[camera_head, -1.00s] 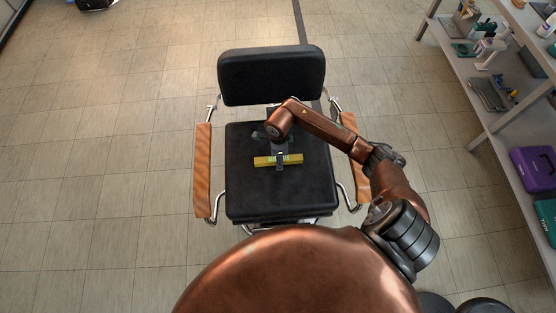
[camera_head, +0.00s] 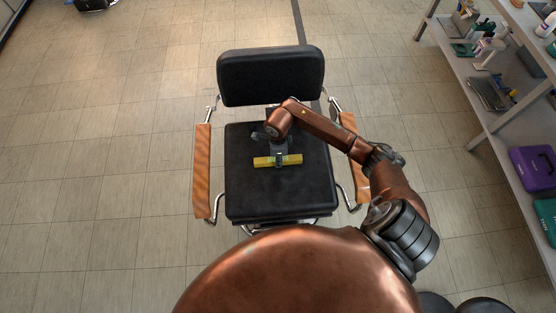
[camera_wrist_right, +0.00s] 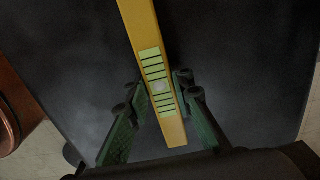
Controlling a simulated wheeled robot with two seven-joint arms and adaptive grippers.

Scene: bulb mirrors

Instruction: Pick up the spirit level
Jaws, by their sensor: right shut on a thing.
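The spirit level is a yellow bar (camera_head: 292,160) on or just above the black seat of a chair; I cannot tell whether it touches the seat. It lies crosswise in the head view. In the right wrist view the level (camera_wrist_right: 141,25) runs from the top edge to between the fingers, with a pale green striped patch near its lower end. My left gripper is not in view.
The chair has a black seat (camera_head: 250,195), a black backrest (camera_head: 271,75) and wooden armrests on the left (camera_head: 202,170) and right. A shelf unit at the right holds tools, bottles and a purple case (camera_head: 534,168).

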